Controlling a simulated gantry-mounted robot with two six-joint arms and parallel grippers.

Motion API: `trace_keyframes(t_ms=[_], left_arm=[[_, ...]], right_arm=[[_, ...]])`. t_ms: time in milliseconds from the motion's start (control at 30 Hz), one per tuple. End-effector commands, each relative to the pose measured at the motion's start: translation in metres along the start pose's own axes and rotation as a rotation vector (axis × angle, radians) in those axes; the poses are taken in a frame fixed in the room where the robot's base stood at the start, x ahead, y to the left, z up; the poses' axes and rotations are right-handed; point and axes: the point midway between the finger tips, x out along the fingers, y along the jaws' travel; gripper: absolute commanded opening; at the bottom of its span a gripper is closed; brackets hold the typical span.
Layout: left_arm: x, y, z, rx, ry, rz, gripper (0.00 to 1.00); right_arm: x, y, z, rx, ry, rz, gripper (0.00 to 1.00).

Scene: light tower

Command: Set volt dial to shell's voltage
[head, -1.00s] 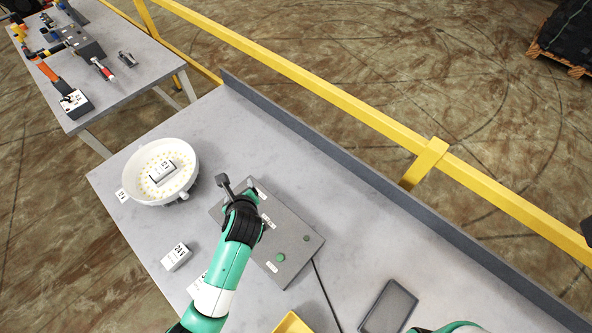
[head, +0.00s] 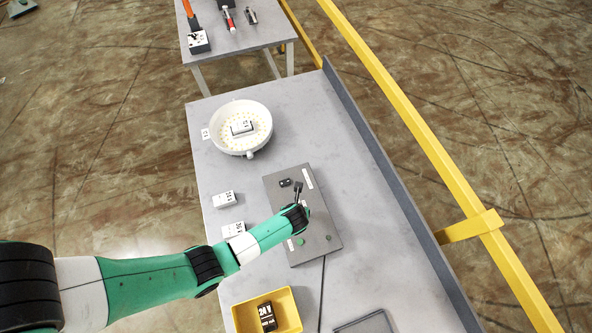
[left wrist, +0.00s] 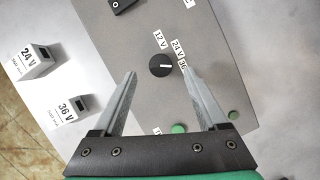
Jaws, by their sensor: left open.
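The round white lamp shell (head: 226,140) stands at the far end of the bench. A white block (head: 242,128) lies in it, and a small tag (head: 205,134) hangs on its left rim. Their print is too small to read surely. The grey test panel (head: 278,182) lies in the middle of the bench. The left wrist view shows its black volt dial (left wrist: 158,67) with labels 12 V, 24 V and a partly hidden 36. The dial's white mark points roughly right, near the 36 side. My left gripper (left wrist: 158,73) is open over the panel, the dial showing between its fingertips. It also shows in the head view (head: 299,196).
White 24 V (head: 223,199) and 36 V (head: 233,230) blocks stand left of the panel. A yellow bin (head: 286,308) holding a black 24 V pack (head: 266,316) and a dark tray (head: 365,325) are at the near end. A raised edge (head: 385,190) runs along the bench's right.

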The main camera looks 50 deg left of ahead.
Motion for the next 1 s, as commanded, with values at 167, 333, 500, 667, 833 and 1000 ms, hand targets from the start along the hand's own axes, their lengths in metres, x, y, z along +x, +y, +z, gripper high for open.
trace_keyframes(t_ms=[167, 333, 500, 667, 833, 1000], left_arm=[[0.033, 0.0, -0.001, -0.001, 0.0, 0.001, 0.75], [0.039, 0.0, 0.0, 0.0, -0.001, -0.001, 0.75], [0.039, 0.0, 0.001, 0.0, -0.001, -0.001, 0.75], [0.038, 0.0, 0.001, 0.0, -0.001, -0.001, 0.52], [0.038, 0.0, 0.0, 0.0, -0.001, -0.001, 0.21], [0.038, 0.0, 0.0, 0.0, -0.001, -0.001, 0.0]], right_arm=[[-0.013, 0.0, 0.012, 0.0, 0.0, 0.0, 0.5], [-0.015, 0.0, 0.013, 0.0, 0.0, 0.0, 0.5], [-0.014, 0.0, 0.013, 0.0, 0.0, 0.0, 0.5], [-0.014, 0.0, 0.013, 0.0, 0.0, 0.0, 0.5], [-0.014, 0.0, 0.013, 0.0, 0.0, 0.0, 0.5], [-0.014, 0.0, 0.013, 0.0, 0.0, 0.0, 0.5]])
